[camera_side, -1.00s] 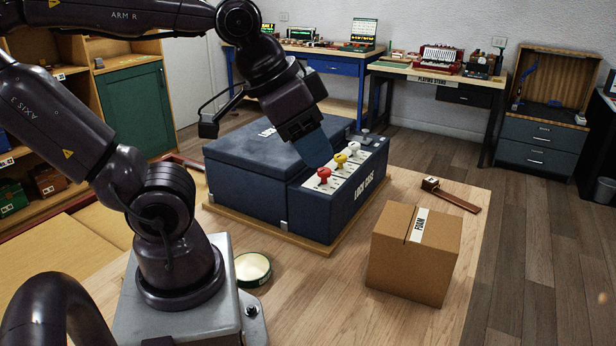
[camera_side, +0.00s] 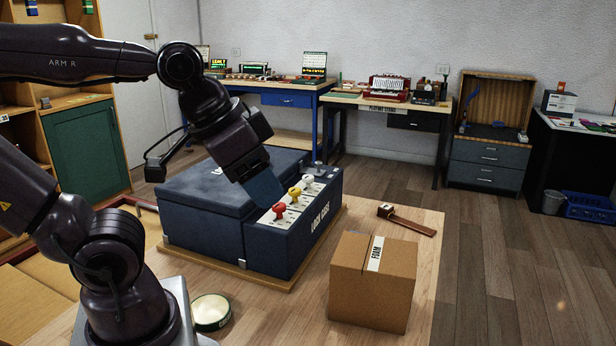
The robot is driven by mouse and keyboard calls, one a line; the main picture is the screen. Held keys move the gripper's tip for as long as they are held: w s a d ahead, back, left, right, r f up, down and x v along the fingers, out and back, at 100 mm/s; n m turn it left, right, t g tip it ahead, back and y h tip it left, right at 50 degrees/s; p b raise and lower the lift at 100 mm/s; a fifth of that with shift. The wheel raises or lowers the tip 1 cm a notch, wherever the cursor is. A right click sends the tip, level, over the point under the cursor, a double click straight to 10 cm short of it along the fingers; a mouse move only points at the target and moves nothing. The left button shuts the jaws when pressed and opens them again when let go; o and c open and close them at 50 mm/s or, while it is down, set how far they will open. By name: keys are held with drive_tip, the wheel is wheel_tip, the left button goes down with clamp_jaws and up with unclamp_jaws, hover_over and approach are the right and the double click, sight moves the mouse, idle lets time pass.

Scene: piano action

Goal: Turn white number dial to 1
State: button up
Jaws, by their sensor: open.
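The lock case (camera_side: 205,195) is a dark blue box on the wooden table. Its front strip carries three knobs in a row: a red dial (camera_side: 279,211), a yellow dial (camera_side: 295,195) and a white dial (camera_side: 308,182). The white dial is the farthest of the three, and its number marks are too small to read. My gripper (camera_side: 268,196), with blue fingers, points down just left of the red and yellow dials and is open. It seems empty and apart from the white dial. The gap between its fingers is hard to see from here.
A metal knob (camera_side: 318,168) stands beyond the white dial. A cardboard box labelled FOAM (camera_side: 372,285) sits in front right of the case, with a wooden hammer-like piece (camera_side: 405,219) behind it. A round tin (camera_side: 211,312) lies near my base. Bare table lies between case and box.

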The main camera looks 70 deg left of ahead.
drive_tip(key=shift+o, duration=0.2)
drive_tip(key=shift+a+f, duration=0.1)
drive_tip(key=shift+a, duration=0.2)
drive_tip(key=g, duration=0.1)
approach(308, 176)
drive_tip(key=x, duration=0.9)
drive_tip(key=shift+d, duration=0.15)
drive_tip(key=c, duration=0.9)
